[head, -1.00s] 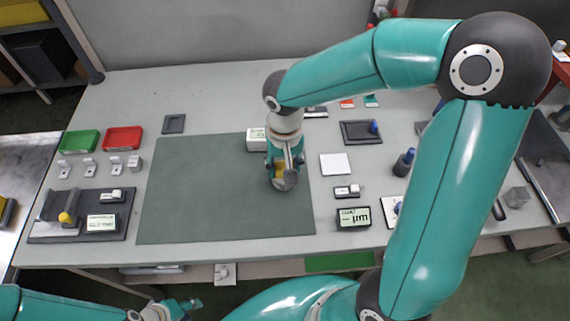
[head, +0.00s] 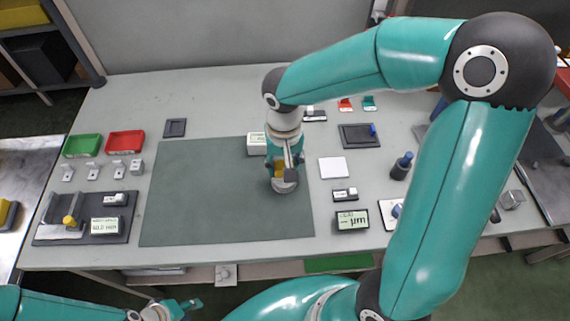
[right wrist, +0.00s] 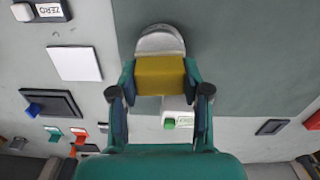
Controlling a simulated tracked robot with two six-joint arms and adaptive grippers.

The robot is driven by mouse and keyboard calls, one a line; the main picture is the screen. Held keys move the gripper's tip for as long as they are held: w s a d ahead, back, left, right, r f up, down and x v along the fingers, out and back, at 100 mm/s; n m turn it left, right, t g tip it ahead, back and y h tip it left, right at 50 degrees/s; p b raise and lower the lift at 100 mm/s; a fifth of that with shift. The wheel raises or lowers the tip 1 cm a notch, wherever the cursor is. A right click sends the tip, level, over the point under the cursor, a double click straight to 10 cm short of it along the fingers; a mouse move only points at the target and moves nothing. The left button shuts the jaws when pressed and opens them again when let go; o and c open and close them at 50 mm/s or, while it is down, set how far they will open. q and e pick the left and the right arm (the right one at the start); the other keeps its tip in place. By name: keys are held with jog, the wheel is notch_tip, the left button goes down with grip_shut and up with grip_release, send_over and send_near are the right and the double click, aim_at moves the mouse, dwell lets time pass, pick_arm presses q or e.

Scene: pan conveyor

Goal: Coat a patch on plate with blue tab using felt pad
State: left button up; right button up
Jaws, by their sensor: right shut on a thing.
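The plate with the blue tab (head: 360,135) is a dark square on the table right of the green mat, its blue tab at its right edge. It also shows at the left of the right wrist view (right wrist: 62,100). My right gripper (right wrist: 160,85) is shut on a yellow block (right wrist: 160,76) with a grey rounded part beyond it, apparently the felt pad. In the head view this gripper (head: 285,170) is over the mat's right part. Whether the pad touches the mat is unclear. My left gripper (head: 183,308) is empty and looks open, below the table's front edge.
The green mat (head: 200,210) is mostly clear. A white square (head: 333,167) and displays (head: 352,219) lie right of it. A white box (head: 257,143) stands behind the right gripper. Green (head: 82,145) and red trays (head: 125,142) are at the left.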

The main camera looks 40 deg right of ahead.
aim_at(284, 164)
jog(key=shift+r+p, duration=1.45)
jog(key=shift+r, duration=0.95)
jog(key=shift+f, duration=0.1)
